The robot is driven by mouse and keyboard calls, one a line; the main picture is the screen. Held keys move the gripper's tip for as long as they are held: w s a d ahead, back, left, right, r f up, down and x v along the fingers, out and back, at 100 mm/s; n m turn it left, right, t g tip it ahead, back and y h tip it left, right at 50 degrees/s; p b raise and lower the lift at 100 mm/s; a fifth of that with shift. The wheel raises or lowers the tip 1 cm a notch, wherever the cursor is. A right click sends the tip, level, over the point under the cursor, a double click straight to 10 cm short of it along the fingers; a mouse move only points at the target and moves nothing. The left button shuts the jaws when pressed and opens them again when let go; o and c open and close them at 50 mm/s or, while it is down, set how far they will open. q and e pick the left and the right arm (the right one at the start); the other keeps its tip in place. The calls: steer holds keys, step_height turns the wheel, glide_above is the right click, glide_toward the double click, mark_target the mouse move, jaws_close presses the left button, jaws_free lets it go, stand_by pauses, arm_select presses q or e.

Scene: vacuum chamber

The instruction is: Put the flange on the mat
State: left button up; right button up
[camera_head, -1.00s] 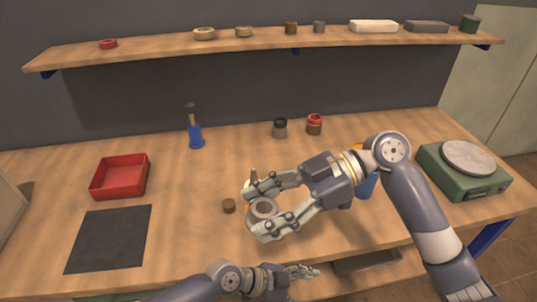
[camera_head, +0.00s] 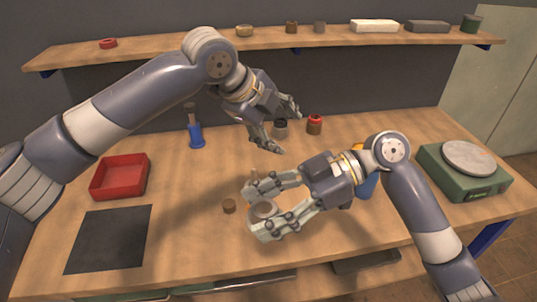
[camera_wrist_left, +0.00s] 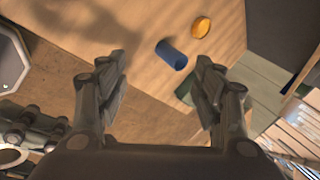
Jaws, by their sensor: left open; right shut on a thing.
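The flange, a grey ring (camera_head: 263,209), sits between the fingers of my right gripper (camera_head: 263,207), which is shut on it over the middle of the table. The mat, a dark square (camera_head: 108,240), lies flat and bare at the table's front left. My left gripper (camera_head: 288,132) is open and empty, high above the table's back middle, behind and above the right gripper. In the left wrist view its spread fingers (camera_wrist_left: 160,80) have nothing between them. There a pale ring (camera_wrist_left: 12,158) shows at the lower left edge, partly cut off.
A red tray (camera_head: 120,177) stands behind the mat. A blue-based item (camera_head: 195,136), a red-topped jar (camera_head: 314,125) and a green scale (camera_head: 465,170) stand farther off. A shelf (camera_head: 150,54) runs along the back wall.

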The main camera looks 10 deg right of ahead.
arm_select(q)
steer(key=s+r+m+y, duration=0.2)
steer(key=s+r, duration=0.4)
step_height(320, 180, up, 2)
steer(key=m+g+y, duration=0.2)
steer(key=m+y, duration=0.2)
steer(key=m, duration=0.2)
glide_above(266, 204)
steer(key=s, duration=0.3)
arm_select(e)
steer(key=shift+s, duration=0.1)
arm_select(q)
steer(key=f, duration=0.4)
steer(key=w+f, duration=0.1)
steer(key=f, duration=0.6)
steer(key=shift+w+a+f, duration=0.15)
steer(key=shift+w+f, duration=0.05)
steer(key=shift+f, duration=0.15)
steer(key=shift+c, duration=0.5)
steer(key=c, duration=1.1)
steer(key=shift+c, duration=0.2)
arm_select(e)
steer(key=o, duration=1.2)
